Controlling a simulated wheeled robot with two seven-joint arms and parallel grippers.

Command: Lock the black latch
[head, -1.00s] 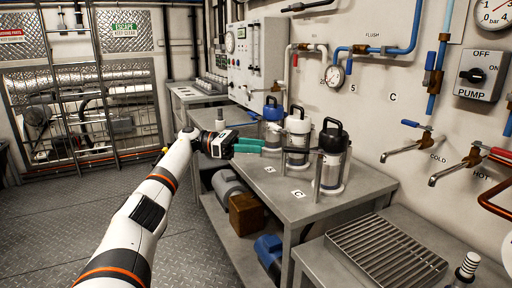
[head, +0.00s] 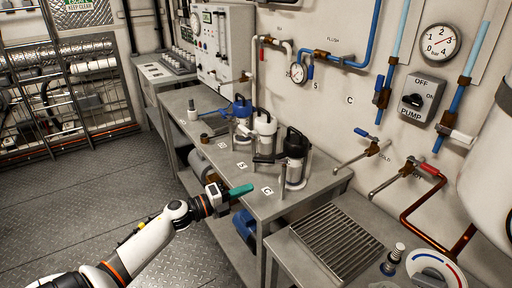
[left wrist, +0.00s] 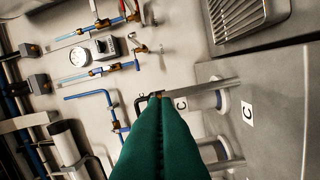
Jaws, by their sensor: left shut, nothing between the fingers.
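The black-lidded canister (head: 295,168) stands upright on the grey bench, nearest of three canisters. My left gripper (head: 246,189), with teal fingers, is shut and empty. It is in front of the canister, left of the C label (head: 267,190), and appears apart from the latch. In the left wrist view, the shut fingertips (left wrist: 156,97) overlap a dark handle shape (left wrist: 142,103) behind them; contact cannot be told. The latch's seating is too small to tell. My right gripper is not in view.
A drain grate (head: 340,243) lies on the lower counter at right. Wall taps (head: 372,148) project above it. Floor at left is clear.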

